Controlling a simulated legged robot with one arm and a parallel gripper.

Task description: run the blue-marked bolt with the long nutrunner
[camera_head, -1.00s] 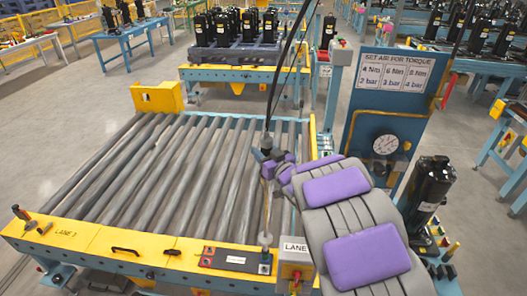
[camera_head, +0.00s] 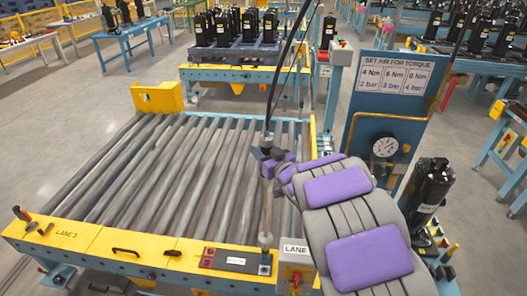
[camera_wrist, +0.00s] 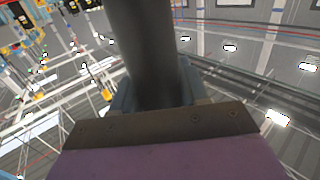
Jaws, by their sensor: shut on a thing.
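The long nutrunner (camera_head: 266,205) hangs upright from a dark hose, with its long thin shaft reaching down to a pale socket end over the yellow front rail. My gripper (camera_head: 269,162) is shut on its upper body. In the wrist view, the nutrunner's thick dark body (camera_wrist: 145,50) stands between the jaws of my gripper (camera_wrist: 155,100). The socket end is above or at a small dark holder (camera_head: 264,269) on the rail; I cannot tell whether they touch. I cannot make out a blue-marked bolt.
The roller conveyor (camera_head: 165,170) is empty. A torque-to-air chart (camera_head: 394,78) and a pressure gauge (camera_head: 385,146) are on the blue panel at right. A black compressor (camera_head: 430,190) stands at the right. The yellow front rail (camera_head: 125,240) carries a handle and tools.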

